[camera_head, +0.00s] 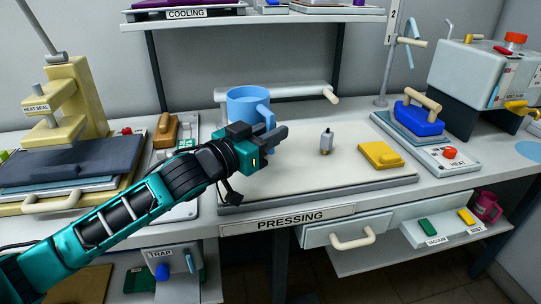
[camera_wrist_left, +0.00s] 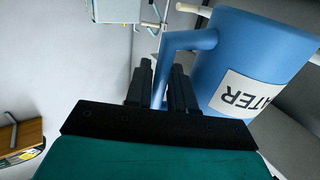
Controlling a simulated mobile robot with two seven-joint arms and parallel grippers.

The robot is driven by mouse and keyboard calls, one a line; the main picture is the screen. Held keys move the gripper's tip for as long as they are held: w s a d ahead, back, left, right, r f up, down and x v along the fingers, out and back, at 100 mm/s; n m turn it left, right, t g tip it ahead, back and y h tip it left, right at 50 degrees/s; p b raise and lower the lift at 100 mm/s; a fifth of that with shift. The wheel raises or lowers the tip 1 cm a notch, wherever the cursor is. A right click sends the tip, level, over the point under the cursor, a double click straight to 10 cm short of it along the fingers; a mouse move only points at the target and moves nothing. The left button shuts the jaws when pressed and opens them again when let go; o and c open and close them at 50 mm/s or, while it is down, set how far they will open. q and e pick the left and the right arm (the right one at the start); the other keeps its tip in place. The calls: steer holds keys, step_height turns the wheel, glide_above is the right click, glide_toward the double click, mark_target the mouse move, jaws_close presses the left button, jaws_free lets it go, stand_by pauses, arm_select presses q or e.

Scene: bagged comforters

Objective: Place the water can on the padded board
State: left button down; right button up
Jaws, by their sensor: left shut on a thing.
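The blue water can (camera_head: 246,105) shows in the head view over the back left of the padded board (camera_head: 300,187), a pale flat pad above the PRESSING label. My left gripper (camera_head: 277,136) is in front of the can and hides its lower part. In the left wrist view the can (camera_wrist_left: 262,52) carries a white label, and its handle (camera_wrist_left: 172,60) runs between the fingers of my left gripper (camera_wrist_left: 164,85), which is shut on it. I cannot tell whether the can's base touches the board. My right gripper is not in view.
A small metal bottle (camera_head: 326,142) and a yellow block (camera_head: 381,155) sit on the board's right half. A pale bar (camera_head: 280,91) runs behind. A blue iron (camera_head: 419,118) stands at right, a heat seal press (camera_head: 70,110) at left. The board's front middle is clear.

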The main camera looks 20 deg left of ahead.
mark_target(270, 152)
arm_select(q)
steer(key=shift+f+b, duration=0.6)
steer(key=shift+f, duration=1.35)
steer(key=shift+f, duration=0.2)
steer(key=c, duration=1)
jaws_free()
steer(key=shift+f, duration=0.1)
steer(key=shift+o, duration=0.2)
steer(key=shift+r, duration=0.25)
steer(key=shift+s+a+f, duration=0.1)
steer(key=shift+s+f, duration=0.05)
steer(key=shift+s, duration=0.15)
steer(key=v, duration=1.1)
steer(key=shift+s+p, duration=0.2)
steer(key=shift+p, duration=0.2)
